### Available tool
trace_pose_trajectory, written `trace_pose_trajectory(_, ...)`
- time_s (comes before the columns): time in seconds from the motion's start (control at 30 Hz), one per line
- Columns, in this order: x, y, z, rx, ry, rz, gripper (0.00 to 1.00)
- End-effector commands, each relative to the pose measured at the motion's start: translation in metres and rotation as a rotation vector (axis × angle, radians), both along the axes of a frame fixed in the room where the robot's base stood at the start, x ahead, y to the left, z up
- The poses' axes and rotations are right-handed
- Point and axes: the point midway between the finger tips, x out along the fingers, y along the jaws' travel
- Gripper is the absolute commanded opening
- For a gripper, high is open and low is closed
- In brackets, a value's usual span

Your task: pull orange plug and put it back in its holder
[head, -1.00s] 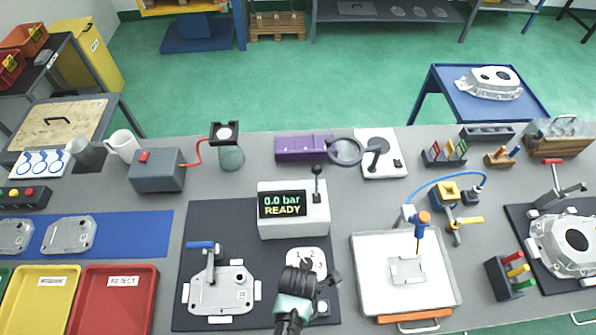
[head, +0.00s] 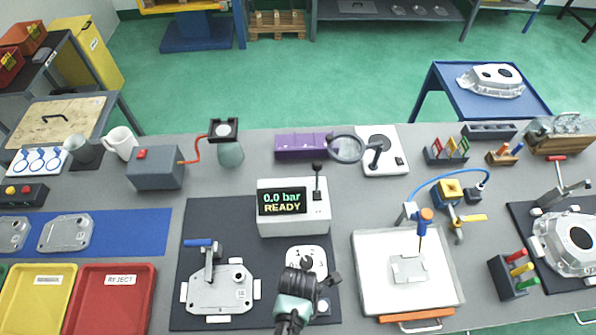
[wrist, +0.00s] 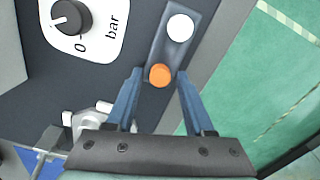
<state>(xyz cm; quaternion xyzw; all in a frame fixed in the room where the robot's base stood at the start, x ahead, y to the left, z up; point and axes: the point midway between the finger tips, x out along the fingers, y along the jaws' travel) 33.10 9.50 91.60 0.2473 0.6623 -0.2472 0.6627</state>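The orange plug (wrist: 160,76) shows in the wrist view as a round orange top at the near end of a narrow grey-blue block (wrist: 166,50). A white round piece (wrist: 180,28) sits at the block's other end. My gripper (wrist: 159,78) is open, with one blue finger on each side of the plug and a gap visible on both sides. Whether the fingertips are level with the plug is hard to tell. In the head view my gripper (head: 300,285) is over the dark mat in front of the pressure box, and the orange plug is hidden there.
The pressure box (head: 293,222) reads "0.0 bar READY" behind my gripper. A white dial plate (wrist: 85,25) lies beside the block. A clamped casting (head: 220,290) is to the left, a white tray (head: 366,285) to the right. A rack of coloured plugs (head: 507,280) stands farther right.

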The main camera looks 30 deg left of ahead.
Motion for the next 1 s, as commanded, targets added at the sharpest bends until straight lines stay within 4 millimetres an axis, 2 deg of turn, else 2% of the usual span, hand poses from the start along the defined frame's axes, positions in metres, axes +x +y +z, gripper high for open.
trace_pose_trajectory(0.33, 0.000, 0.000, 0.001, 0.000, 0.000, 0.000, 0.63)
trace_pose_trajectory(0.47, 0.000, 0.000, 0.008, 0.001, -0.002, 0.000, 0.63)
trace_pose_trajectory(0.67, 0.001, 0.001, 0.036, 0.002, -0.006, 0.001, 0.63)
trace_pose_trajectory(1.0, 0.001, 0.000, 0.099, 0.001, -0.005, 0.000, 0.63)
